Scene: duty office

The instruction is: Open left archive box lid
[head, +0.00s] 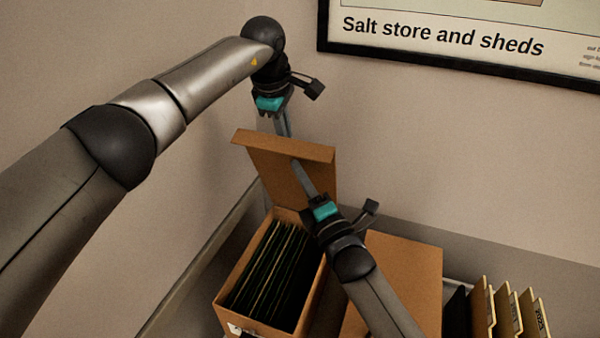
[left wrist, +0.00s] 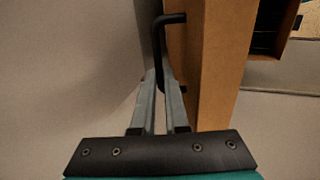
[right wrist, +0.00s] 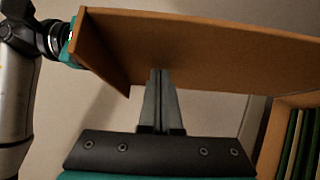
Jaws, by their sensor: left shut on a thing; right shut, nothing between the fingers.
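The left archive box (head: 227,302) is brown and holds a row of dark files (head: 270,270). Its lid (head: 265,160) stands raised, roughly upright, at the box's back edge. My left gripper (head: 285,133) is behind the lid, its tips partly hidden in the head view. In the left wrist view it is shut on a black handle (left wrist: 170,18) on the brown lid (left wrist: 228,60). My right gripper (head: 296,165) is shut and empty in front of the lid. In the right wrist view its fingertips (right wrist: 158,72) are close to the lid (right wrist: 200,45); contact is unclear.
A second brown box (head: 410,270) with its top closed stands to the right, partly behind my right arm. Several upright tan folders (head: 510,310) stand at the far right. The wall is close behind, with a framed sign (head: 450,45) above.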

